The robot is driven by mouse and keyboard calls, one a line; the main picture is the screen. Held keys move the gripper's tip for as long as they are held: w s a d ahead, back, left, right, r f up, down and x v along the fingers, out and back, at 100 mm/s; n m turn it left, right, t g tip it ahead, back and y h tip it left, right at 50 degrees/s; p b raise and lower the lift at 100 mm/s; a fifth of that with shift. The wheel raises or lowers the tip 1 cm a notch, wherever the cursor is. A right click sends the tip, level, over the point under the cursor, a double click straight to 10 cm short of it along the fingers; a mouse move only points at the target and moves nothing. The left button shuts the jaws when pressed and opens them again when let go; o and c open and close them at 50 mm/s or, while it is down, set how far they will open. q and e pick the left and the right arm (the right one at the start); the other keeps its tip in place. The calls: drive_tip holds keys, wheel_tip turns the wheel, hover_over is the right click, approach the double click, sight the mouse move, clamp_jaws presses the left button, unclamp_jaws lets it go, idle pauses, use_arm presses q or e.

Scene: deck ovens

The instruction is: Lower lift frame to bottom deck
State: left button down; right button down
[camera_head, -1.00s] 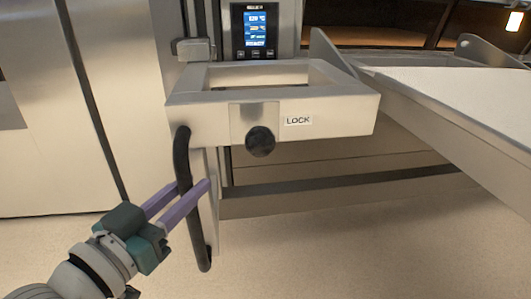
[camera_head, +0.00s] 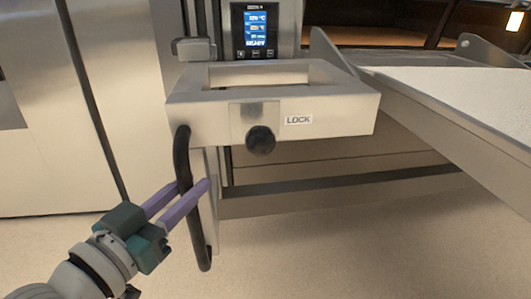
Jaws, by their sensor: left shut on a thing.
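The lift frame (camera_head: 340,116) is a pale metal rectangular frame at the centre, beside a vertical rail. A black round knob (camera_head: 260,141) and a LOCK label (camera_head: 298,120) are on its front face. A long black vertical handle (camera_head: 201,240) hangs below its left corner. My left gripper (camera_head: 196,187) comes in from the lower left, its purple fingers shut on the black handle about midway down. My right gripper is not in view.
A display (camera_head: 255,30) on the column behind reads READY. A sloping loader with a white surface (camera_head: 470,100) stands at the right, close to the lift frame. Metal panels (camera_head: 60,120) stand at the left. The floor (camera_head: 350,260) in front is clear.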

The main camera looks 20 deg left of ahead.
use_arm(q)
wheel_tip(320, 180, down, 3)
drive_tip(key=shift+f+b, duration=0.15)
drive_tip(key=shift+b, duration=0.65)
drive_tip(key=c, duration=0.7)
unclamp_jaws()
drive_tip(key=shift+r, duration=0.2)
drive_tip(key=s+p, duration=0.1)
drive_tip(key=s, duration=0.4)
drive_tip(key=s+p, duration=0.2)
drive_tip(key=s, duration=0.3)
drive_tip(key=shift+a, duration=0.2)
